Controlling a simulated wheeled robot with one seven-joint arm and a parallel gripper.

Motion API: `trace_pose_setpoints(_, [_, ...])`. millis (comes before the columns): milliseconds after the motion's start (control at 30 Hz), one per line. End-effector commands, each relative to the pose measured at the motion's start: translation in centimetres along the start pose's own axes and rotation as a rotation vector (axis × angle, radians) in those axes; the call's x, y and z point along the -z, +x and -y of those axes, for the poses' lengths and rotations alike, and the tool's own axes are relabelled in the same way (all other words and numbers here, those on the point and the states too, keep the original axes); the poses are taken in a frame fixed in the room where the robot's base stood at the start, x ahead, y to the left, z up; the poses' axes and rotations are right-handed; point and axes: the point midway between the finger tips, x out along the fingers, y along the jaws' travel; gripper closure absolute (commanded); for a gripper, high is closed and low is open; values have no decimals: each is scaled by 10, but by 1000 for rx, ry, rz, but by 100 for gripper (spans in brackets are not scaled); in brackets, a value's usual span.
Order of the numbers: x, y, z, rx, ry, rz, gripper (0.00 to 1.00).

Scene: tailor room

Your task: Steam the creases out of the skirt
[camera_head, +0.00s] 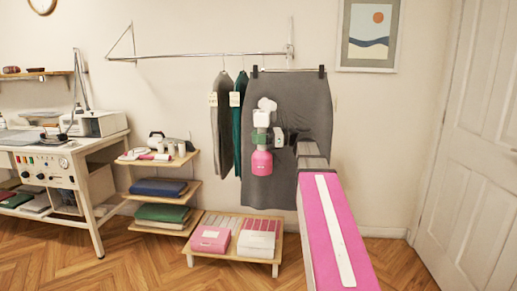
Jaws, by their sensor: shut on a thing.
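The grey skirt (315,110) hangs from dark clips on the wall rail, facing me. A garment steamer (261,162) with a white head, a green middle and a pink lower tank is upright in front of the skirt's left half. My gripper (270,138) is shut on the steamer around its green middle part. My pink and grey arm reaches up to it from the lower right and hides part of the skirt's lower right. I cannot tell whether the head touches the cloth.
A grey and a green garment (236,117) with tags hang left of the skirt on the metal rail (200,55). A low wooden stand (238,256) with pink and white boxes is below. A small shelf unit and a sewing table stand left. A white door is right.

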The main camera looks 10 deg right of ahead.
Motion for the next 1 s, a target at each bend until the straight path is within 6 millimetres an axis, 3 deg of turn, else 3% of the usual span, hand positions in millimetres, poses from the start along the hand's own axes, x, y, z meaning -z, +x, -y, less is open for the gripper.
trace_pose_setpoints(367, [-6,-1,9,-8,-1,3,100])
trace_pose_setpoints(1000, [-4,-11,61,-7,-1,3,100])
